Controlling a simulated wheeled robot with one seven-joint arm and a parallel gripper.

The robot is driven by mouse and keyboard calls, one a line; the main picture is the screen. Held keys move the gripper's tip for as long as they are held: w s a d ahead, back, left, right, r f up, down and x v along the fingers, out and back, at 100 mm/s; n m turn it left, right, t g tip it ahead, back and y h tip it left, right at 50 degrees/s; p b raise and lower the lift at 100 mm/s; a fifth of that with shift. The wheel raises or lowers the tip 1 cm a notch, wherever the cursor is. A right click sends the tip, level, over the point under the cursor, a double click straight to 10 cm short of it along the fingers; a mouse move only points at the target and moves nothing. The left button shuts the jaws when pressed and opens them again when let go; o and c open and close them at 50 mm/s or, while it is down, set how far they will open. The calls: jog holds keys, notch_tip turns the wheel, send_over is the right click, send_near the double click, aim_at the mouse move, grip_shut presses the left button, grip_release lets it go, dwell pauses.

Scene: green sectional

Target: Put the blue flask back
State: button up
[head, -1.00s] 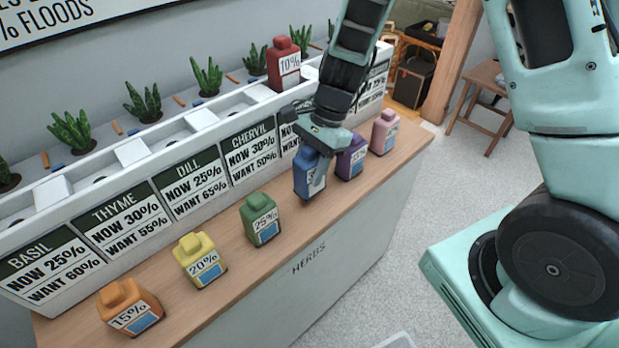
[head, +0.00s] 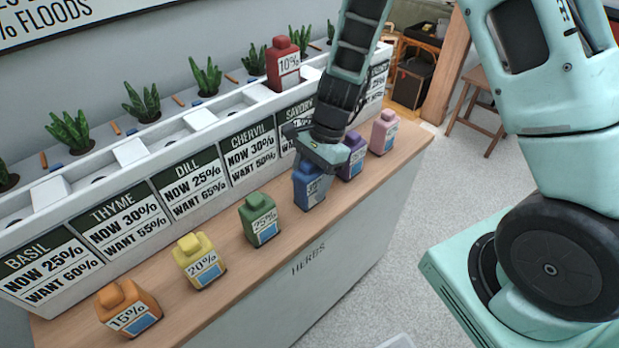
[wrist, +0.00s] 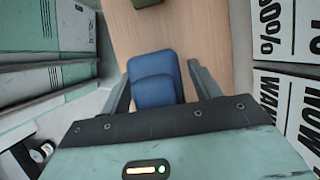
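The blue flask (head: 309,188) stands on the wooden counter strip, between the green flask (head: 261,220) and the purple flask (head: 352,158). Its label is partly hidden by my gripper. My gripper (head: 318,162) is directly above it, pointing down. In the wrist view, the blue flask (wrist: 155,80) sits between the two fingers (wrist: 162,88). The fingers look spread, with a visible gap between the flask and the right finger, so the gripper appears open around it.
Orange (head: 128,306) and yellow (head: 199,260) flasks stand to the left, and a pink flask (head: 384,131) to the right. A red flask (head: 283,62) stands on the white planter (head: 131,152) behind. The purple flask is close to my gripper.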

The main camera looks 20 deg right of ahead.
jog(key=v, duration=1.2)
jog(key=s+a+r+n+h, duration=0.1)
jog(key=s+a+r+n, duration=0.2)
jog(key=s+n, duration=0.7)
jog(key=s+a+r+n+t+h, duration=0.1)
jog(key=s+a+r+n+h, duration=0.1)
jog(key=s+a+r+n, duration=0.2)
jog(key=s+a+n, duration=0.3)
jog(key=s+n, duration=0.4)
jog(key=n, duration=0.1)
jog(key=shift+s+a+h+p, duration=0.2)
jog(key=shift+a+h+p, duration=0.05)
jog(key=shift+h+p, duration=0.1)
